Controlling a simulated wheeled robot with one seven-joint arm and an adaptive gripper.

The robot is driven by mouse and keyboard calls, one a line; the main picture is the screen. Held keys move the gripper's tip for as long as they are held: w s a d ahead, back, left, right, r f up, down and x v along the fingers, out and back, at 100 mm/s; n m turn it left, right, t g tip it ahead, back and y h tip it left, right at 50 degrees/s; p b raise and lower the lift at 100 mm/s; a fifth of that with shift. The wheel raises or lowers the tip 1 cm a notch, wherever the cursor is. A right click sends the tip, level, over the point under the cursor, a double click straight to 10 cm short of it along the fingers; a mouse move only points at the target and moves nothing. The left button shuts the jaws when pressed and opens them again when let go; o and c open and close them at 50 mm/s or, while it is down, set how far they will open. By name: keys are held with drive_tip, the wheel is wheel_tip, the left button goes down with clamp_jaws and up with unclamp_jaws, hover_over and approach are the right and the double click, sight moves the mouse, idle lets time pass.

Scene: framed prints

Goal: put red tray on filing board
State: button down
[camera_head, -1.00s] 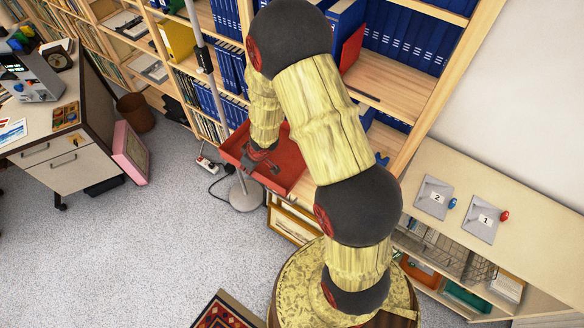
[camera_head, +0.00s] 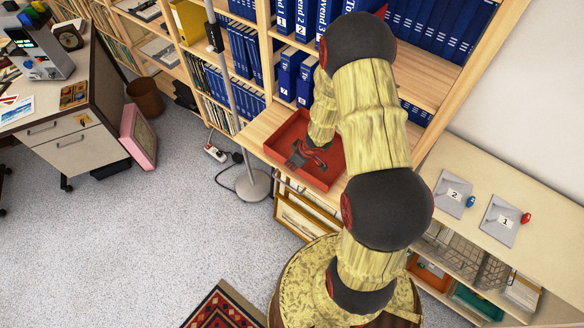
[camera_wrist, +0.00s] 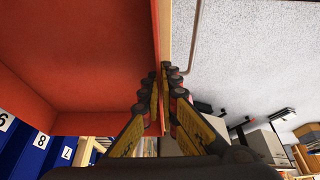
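The red tray (camera_head: 331,172) is a shallow open box over the light wooden filing board (camera_head: 262,128) that juts from the bookcase. Bare wood shows to its left and along its front right. I cannot tell whether its underside touches the board. My gripper (camera_head: 318,160) is at the tray's front wall, and my forearm hides part of the tray's right side. In the wrist view, the fingers (camera_wrist: 163,100) straddle the red tray wall (camera_wrist: 155,45) and look shut on it. The tray's inside looks empty where it shows.
Blue binders (camera_head: 292,75) stand on the shelf behind the board. A grey lamp stand (camera_head: 252,184) is close to the board's left. A low cabinet (camera_head: 540,205) with two numbered grey plates is at the right. The carpeted floor (camera_head: 140,240) is open at the left.

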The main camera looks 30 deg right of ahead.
drive_tip(key=shift+f, duration=0.65)
drive_tip(key=shift+f, duration=0.15)
drive_tip(key=c, duration=2)
unclamp_jaws()
drive_tip(key=shift+c, duration=0.2)
